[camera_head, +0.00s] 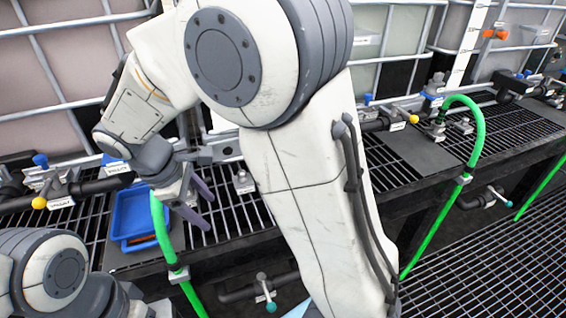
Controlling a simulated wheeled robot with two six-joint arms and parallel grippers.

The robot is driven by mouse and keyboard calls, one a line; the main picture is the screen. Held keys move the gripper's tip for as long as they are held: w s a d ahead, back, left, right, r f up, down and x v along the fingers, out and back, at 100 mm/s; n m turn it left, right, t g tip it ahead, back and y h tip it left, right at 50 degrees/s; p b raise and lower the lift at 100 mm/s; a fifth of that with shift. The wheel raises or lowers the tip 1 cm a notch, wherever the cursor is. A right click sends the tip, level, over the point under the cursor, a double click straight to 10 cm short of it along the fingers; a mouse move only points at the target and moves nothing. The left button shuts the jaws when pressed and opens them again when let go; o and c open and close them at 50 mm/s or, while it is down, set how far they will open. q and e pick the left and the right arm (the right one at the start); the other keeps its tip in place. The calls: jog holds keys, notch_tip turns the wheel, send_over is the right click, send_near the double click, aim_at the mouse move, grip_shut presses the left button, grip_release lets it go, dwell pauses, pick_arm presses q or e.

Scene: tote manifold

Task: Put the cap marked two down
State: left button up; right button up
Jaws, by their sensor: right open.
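My right gripper (208,212) is open, with two purple-grey fingers pointing down and right over the grating. Nothing shows between the fingers. A small grey metal fitting (243,182) stands on the grating to the right of the gripper, apart from it. Another small grey fitting (463,126) stands at the right, near a green hose. I cannot read a two on either, so I cannot tell which cap is marked two. My left arm shows at the lower left; its gripper is out of view. My right arm hides the middle of the bench.
A blue tray (117,222) with something orange-brown inside sits left of my right gripper. Green hoses (476,148) (160,225) arch over the bench edge. Caged totes (60,75) and valves with yellow knobs (39,203) line the back. A dark plate (408,155) lies right of my arm.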

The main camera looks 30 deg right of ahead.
jog(key=w+d+f+n+g+h+b, duration=0.1)
jog(key=w+d+f+h, duration=0.25)
jog(key=w+d, duration=0.5)
jog(key=w+d+f+n+g+h+b, duration=0.1)
jog(key=w+d+f+n+h+b, duration=0.2)
jog(key=w+d, duration=0.6)
jog(key=d+f+h, duration=0.1)
jog(key=d+f, duration=0.1)
jog(key=d, duration=0.3)
jog(key=d+f, duration=0.2)
jog(key=d, duration=0.3)
jog(key=d+f+g+h, duration=0.1)
jog(key=d+f, duration=0.1)
jog(key=d, duration=0.3)
jog(key=shift+w+d+f+h+p, duration=0.15)
jog(key=shift+d+f+h+p, duration=0.15)
jog(key=shift+h+p, duration=0.1)
jog(key=shift+p+x, duration=0.3)
jog(key=shift+x, duration=2.4)
grip_shut()
